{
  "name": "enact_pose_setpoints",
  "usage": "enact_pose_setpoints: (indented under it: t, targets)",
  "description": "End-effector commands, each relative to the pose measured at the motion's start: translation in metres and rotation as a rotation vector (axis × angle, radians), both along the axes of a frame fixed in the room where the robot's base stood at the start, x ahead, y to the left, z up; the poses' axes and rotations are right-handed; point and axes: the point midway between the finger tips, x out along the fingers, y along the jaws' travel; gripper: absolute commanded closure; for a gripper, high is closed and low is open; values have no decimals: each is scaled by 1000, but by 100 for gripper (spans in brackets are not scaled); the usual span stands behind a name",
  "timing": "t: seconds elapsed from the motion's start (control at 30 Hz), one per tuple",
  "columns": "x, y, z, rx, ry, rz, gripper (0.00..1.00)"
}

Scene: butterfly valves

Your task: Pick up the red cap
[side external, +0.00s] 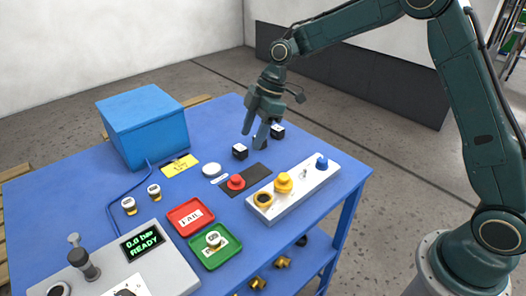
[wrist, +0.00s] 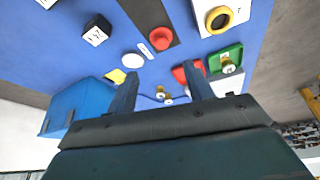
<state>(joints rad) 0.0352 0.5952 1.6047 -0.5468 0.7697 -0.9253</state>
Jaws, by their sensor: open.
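The red cap (side external: 236,182) sits on a dark rectangular plate (side external: 257,173) on the blue table. In the wrist view the red cap (wrist: 161,39) shows beyond the fingertips, roughly centred between them. My gripper (side external: 254,138) is open and empty, above the table near the black cubes. In the side view it is behind and slightly right of the cap, apart from it. Its two fingers also show in the wrist view (wrist: 163,75), with a clear gap between them.
A black cube (side external: 240,151) and another (side external: 277,130) stand near my gripper. A white block with yellow and blue parts (side external: 310,183) is right of the cap.

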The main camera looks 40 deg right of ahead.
Motion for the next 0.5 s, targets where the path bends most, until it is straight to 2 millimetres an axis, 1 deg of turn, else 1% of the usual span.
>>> enact_pose_setpoints:
  t: [0.3, 0.5]
  targets:
    - [3, 17, -41, 0, 4, 2, 48]
    - [6, 26, -63, 0, 3, 1, 48]
